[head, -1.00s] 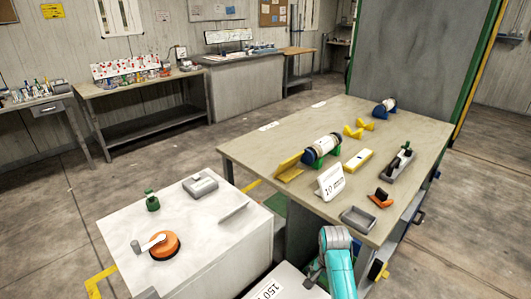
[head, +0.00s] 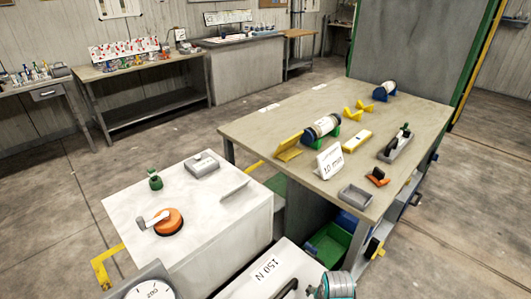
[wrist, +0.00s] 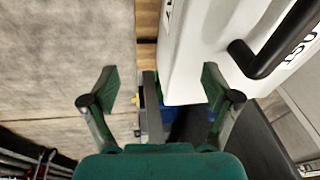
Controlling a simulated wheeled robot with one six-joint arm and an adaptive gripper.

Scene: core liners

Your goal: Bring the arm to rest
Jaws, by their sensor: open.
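My gripper (wrist: 160,95) is open in the wrist view, with its two dark green fingers apart and nothing between them. It hangs beside a white box (wrist: 195,45) with a black handle (wrist: 275,45). In the head view only a small teal and grey piece of my arm (head: 335,286) shows at the bottom edge, and the gripper itself is not visible there. The white box marked 150 N (head: 258,272) is just left of that piece of arm.
The workbench (head: 255,128) holds a core liner in a stand (head: 322,128), a "10 mm" sign (head: 329,161) and a grey tray (head: 356,195). A white cabinet (head: 125,205) with an orange round device (head: 168,222) stands left. A green bin (head: 330,243) sits beneath the bench.

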